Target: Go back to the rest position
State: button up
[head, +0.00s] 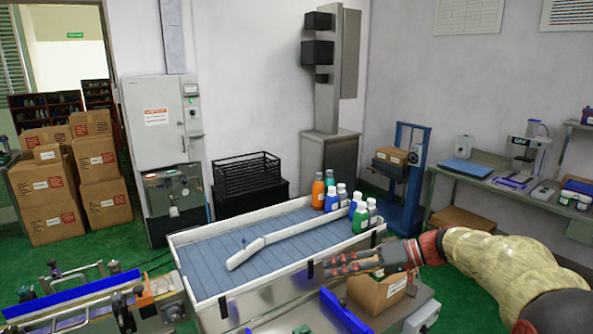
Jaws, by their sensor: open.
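My gripper (335,265) reaches in from the right, its fingers pointing left in front of the conveyor's near side wall. It is open, and I see nothing between its fingers. My arm, in a yellowish cover, fills the lower right. The conveyor (215,265) has a blue-grey belt and white side rails. Several bottles stand upright at its right end, among them an orange bottle (318,192) and a green bottle (360,218). They are behind my gripper and apart from it.
A white curved guide (275,234) lies across the belt. An open cardboard box (368,293) is just below my gripper. A metal fixture with a blue bar (75,296) stands at lower left. A workbench (480,176) is along the right wall.

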jog(key=s+m+h+p, duration=0.25)
jog(key=s+h, duration=0.45)
jog(key=s, duration=1.2)
jog(key=s+d+m+t+h, duration=0.2)
jog(key=s+d+h, duration=0.3)
jog(key=s, duration=0.8)
jog(key=d, duration=0.3)
jog(key=shift+s+f+t+h, duration=0.15)
jog(key=shift+f+t+h, duration=0.15)
jog(key=shift+f, duration=0.1)
jog(key=shift+d, duration=0.1)
